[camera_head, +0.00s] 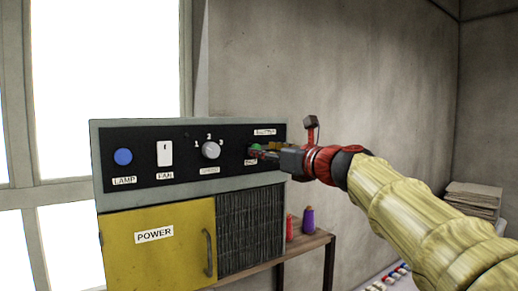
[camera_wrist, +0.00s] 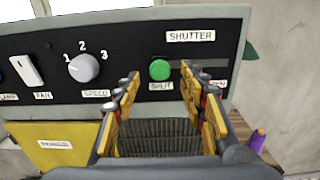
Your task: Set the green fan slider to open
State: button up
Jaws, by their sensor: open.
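The green slider knob (camera_wrist: 160,70) sits at the left end of a dark horizontal slot (camera_wrist: 205,70), above a label reading SHUT. The label above the slot reads SHUTTER, not fan. The label at the right end is partly hidden by my finger. My gripper (camera_wrist: 161,80) is open, with one yellow fingertip left of the knob and one right of it in the wrist view. I cannot tell whether either touches it. In the head view my gripper (camera_head: 266,150) reaches the panel from the right, and the green knob (camera_head: 255,147) is partly hidden behind it.
Left of the slider are a SPEED dial (camera_head: 211,149), a white FAN switch (camera_head: 165,153) and a blue LAMP button (camera_head: 123,156). Below are a yellow POWER door (camera_head: 160,255) with a handle and a dark grille (camera_head: 252,230). Red and purple bottles (camera_head: 308,219) stand at the right.

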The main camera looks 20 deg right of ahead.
jog(key=x, duration=0.3)
jog(key=shift+w+a+p, duration=0.15)
jog(key=shift+w+p, duration=0.05)
jog(key=shift+p, duration=0.1)
jog(key=shift+c, duration=0.5)
grip_shut()
dwell(0.3)
